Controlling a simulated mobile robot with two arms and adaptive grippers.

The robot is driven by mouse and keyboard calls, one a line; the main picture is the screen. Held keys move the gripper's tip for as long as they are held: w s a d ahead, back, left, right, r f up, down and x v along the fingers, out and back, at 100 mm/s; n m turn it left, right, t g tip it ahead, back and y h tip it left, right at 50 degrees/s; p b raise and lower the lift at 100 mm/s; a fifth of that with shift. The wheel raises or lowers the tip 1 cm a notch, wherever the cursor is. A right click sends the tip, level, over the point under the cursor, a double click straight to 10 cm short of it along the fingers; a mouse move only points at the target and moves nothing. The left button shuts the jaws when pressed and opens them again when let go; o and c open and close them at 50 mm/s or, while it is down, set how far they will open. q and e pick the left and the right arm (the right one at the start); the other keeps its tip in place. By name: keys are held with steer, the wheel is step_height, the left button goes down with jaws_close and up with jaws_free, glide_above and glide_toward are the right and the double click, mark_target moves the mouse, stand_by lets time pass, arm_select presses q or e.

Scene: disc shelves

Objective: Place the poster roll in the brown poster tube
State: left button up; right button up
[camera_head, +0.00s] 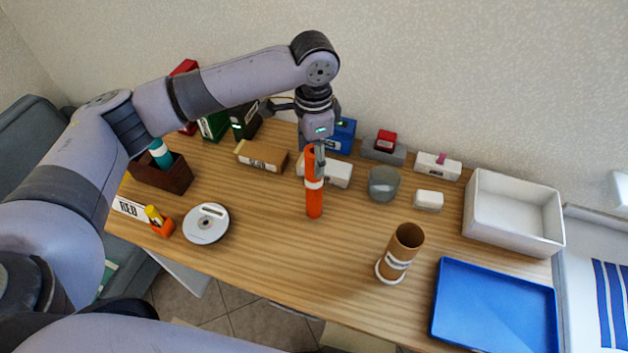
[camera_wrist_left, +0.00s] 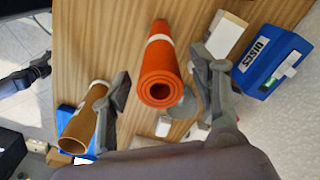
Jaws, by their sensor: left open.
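An orange poster roll (camera_head: 314,190) with a white band stands upright on the table, below my left gripper (camera_head: 316,155) in the head view. In the left wrist view the roll (camera_wrist_left: 160,80) stands with its coiled end between the two spread fingers of the left gripper (camera_wrist_left: 160,88), with a gap on each side. The left gripper is open. The brown poster tube (camera_head: 401,250) stands upright on a white round base at the front right, its open top facing up. It also shows in the left wrist view (camera_wrist_left: 85,120). My right gripper is not visible.
A blue tray (camera_head: 496,262) and a white bin (camera_head: 513,172) lie right of the tube. A grey cup (camera_head: 383,184) and several small boxes stand along the back. A white disc (camera_head: 206,224) lies at left. Table between roll and tube is clear.

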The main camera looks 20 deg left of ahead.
arm_select(q)
steer(key=shift+f, duration=0.75)
steer(key=shift+c, duration=0.3)
jaws_close()
steer(key=shift+r, duration=0.15)
